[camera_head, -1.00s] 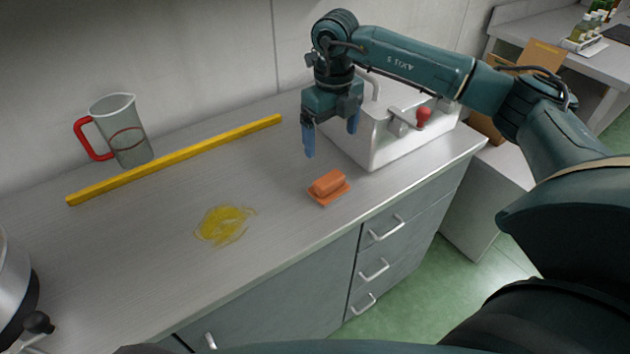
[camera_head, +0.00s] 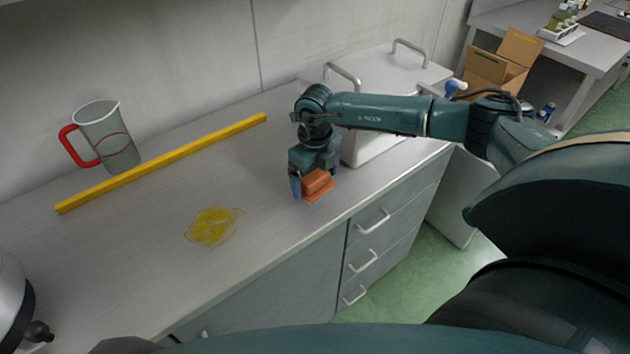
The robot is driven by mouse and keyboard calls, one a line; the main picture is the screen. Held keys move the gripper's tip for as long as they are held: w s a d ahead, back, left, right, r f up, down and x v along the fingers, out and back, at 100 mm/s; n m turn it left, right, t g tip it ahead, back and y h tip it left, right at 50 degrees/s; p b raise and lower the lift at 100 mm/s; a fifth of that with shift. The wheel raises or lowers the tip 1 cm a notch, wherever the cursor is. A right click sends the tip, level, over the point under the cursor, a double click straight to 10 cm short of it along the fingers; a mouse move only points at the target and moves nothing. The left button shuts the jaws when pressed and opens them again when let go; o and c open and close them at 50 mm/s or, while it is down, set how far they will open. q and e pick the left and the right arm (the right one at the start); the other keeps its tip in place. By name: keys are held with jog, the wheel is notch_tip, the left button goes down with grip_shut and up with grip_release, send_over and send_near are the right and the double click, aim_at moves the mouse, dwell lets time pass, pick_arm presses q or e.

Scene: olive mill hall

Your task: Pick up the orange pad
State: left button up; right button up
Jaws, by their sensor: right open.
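The orange pad (camera_head: 318,184) lies on the grey worktop near its front edge, a flat base with a raised block on top. My right gripper (camera_head: 314,186) points down over it, open. One blue fingertip stands at the left of the pad. The other finger is mostly hidden behind the pad and the gripper body. I cannot tell whether the fingers touch the pad. My left gripper is not in view.
A yellow smear (camera_head: 213,226) marks the worktop (camera_head: 130,275) left of the pad. A yellow bar (camera_head: 165,161) and a clear jug with a red handle (camera_head: 108,138) are behind. A white lidded box (camera_head: 385,75) stands close behind the gripper.

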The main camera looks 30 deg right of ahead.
aim_at(315, 176)
jog(key=c, duration=0.8)
notch_tip(315, 176, up, 10)
jog(key=shift+r+b, duration=0.1)
jog(key=shift+b, duration=0.7)
jog(key=shift+c, duration=0.2)
jog(key=o, duration=0.4)
jog(key=shift+c, duration=1.3)
